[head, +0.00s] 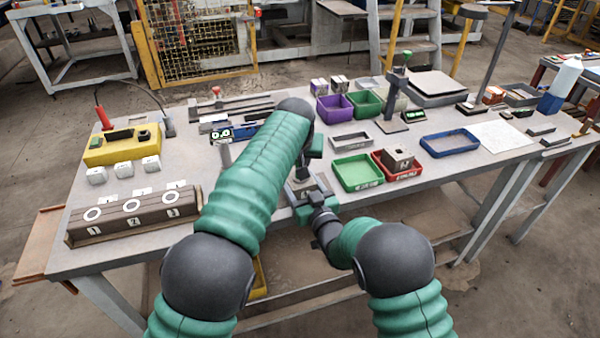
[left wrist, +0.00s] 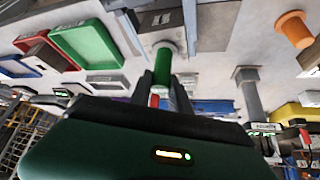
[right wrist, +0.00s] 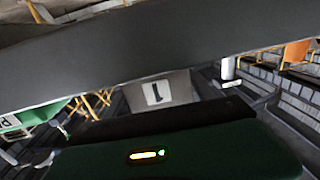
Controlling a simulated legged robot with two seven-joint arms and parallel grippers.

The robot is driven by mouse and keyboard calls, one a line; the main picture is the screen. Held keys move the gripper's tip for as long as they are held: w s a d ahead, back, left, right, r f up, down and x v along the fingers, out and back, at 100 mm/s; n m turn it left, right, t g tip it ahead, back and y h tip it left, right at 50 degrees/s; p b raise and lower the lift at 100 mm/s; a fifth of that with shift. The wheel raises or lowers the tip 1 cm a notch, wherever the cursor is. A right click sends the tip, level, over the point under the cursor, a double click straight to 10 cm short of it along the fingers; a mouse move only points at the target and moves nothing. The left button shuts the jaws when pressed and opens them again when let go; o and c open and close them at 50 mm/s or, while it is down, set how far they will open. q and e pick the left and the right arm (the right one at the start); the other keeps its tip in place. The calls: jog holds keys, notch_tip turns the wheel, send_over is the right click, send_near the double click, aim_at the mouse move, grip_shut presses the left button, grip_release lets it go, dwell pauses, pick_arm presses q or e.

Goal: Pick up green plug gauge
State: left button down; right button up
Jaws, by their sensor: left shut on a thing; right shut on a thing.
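A green plug gauge (left wrist: 163,64) shows in the left wrist view, upright in the picture between the two fingers of my left gripper (left wrist: 162,88), which is shut on it. A grey round end shows beyond the green part. Whether it touches the table is unclear. In the head view my left forearm covers most of this spot. My right gripper (head: 303,190) is at the table's front edge, just below the left one. In the right wrist view it is shut on a grey block (right wrist: 180,88) with a white label marked 1.
A brown block (head: 135,214) with numbered circles lies at the left, a yellow box (head: 122,146) behind it. A green tray (head: 357,173) and a red tray (head: 388,168) with a grey block stand right of my grippers. A blue tray (head: 449,143) lies farther right.

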pick_arm(q)
notch_tip(320, 180, up, 9)
jog(key=shift+w+r, duration=0.1)
jog(key=shift+w, duration=0.05)
jog(key=shift+r, duration=0.45)
pick_arm(e)
jog(key=o, duration=1.8)
